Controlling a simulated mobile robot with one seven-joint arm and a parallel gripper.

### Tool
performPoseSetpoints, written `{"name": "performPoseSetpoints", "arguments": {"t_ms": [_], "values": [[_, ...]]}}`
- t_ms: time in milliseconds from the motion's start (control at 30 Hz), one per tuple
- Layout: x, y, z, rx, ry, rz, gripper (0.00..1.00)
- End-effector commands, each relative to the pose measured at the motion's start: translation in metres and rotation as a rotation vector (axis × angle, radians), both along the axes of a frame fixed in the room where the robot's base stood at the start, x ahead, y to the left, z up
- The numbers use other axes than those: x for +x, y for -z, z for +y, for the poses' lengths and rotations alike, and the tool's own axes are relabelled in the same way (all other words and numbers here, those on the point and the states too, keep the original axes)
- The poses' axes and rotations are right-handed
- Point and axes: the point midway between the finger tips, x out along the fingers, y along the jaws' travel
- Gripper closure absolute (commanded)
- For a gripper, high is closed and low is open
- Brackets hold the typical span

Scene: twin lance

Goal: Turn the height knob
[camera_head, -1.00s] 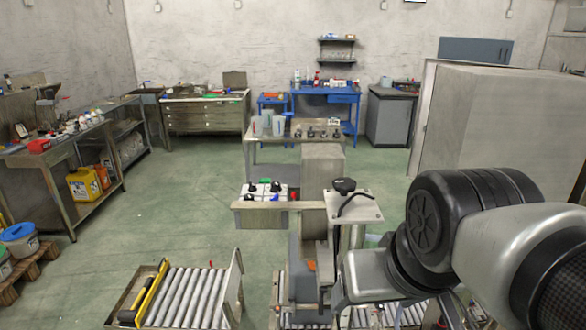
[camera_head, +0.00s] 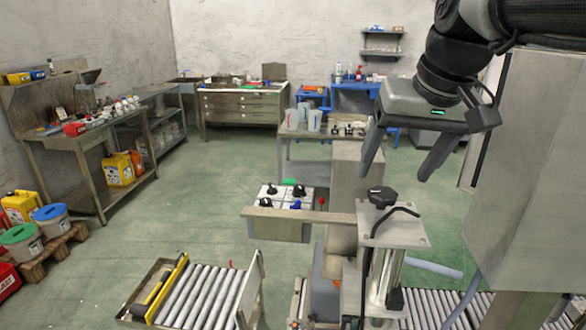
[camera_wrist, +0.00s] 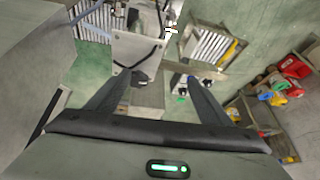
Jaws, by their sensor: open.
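The height knob appears to be the black lobed knob (camera_head: 381,195) on the metal top plate (camera_head: 393,225) of the column. A black cable curves over the plate beside it. My gripper (camera_head: 398,174) is open and empty, pointing down, above and a little right of the knob, apart from it. In the wrist view the fingers of my gripper (camera_wrist: 160,82) are spread. A dark knob (camera_wrist: 140,78) shows near the left fingertip there, at the edge of the plate (camera_wrist: 133,50).
A control box (camera_head: 283,208) with several small knobs stands left of the column. Roller conveyors (camera_head: 200,292) lie in front. A large grey cabinet (camera_head: 530,170) stands close on the right.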

Motion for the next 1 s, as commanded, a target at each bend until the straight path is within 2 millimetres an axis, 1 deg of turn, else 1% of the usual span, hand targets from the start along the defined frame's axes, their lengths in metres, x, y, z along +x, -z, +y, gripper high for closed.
{"name": "performPoseSetpoints", "arguments": {"t_ms": [33,100,200,300,467,567,667,1000], "values": [[0.021,0.003,-0.011,-0.006,0.01,0.01,0.26],[0.045,-0.003,-0.024,-0.019,0.022,0.021,0.26],[0.071,-0.011,-0.038,-0.044,0.033,0.034,0.26],[0.087,-0.016,-0.046,-0.067,0.036,0.04,0.26],[0.096,-0.017,-0.049,-0.08,0.038,0.045,0.26],[0.1,-0.008,-0.05,-0.08,0.038,0.046,0.26],[0.106,0.009,-0.05,-0.08,0.038,0.047,0.26],[0.134,0.078,-0.053,-0.08,0.038,0.047,0.26]]}}
